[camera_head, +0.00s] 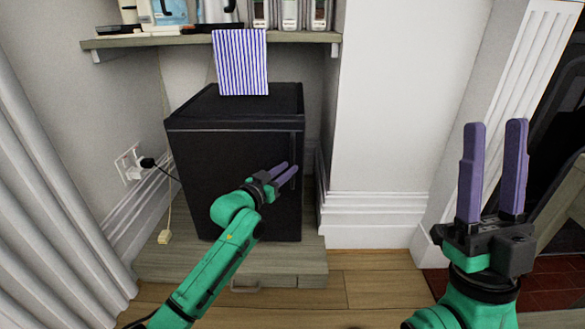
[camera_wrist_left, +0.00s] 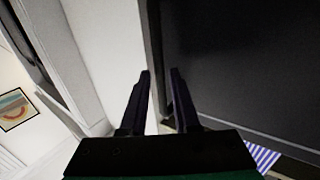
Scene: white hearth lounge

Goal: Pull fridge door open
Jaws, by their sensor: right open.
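The black fridge (camera_head: 235,175) stands on a low wooden platform, and its front door looks shut. A thin dark vertical handle (camera_head: 294,150) shows near the door's right edge. My left gripper (camera_head: 286,174) is at the right side of the door, by the handle. In the left wrist view its fingers (camera_wrist_left: 160,75) are apart, with the dark fridge front (camera_wrist_left: 250,60) to their right. I cannot tell whether they touch the handle, which the gripper partly hides. My right gripper (camera_head: 494,170) is open and empty, raised at the right, well away from the fridge.
A plug and socket (camera_head: 132,163) are on the left wall. A white wall corner (camera_head: 385,110) stands close to the fridge's right. Wooden floor (camera_head: 375,291) lies clear in front.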

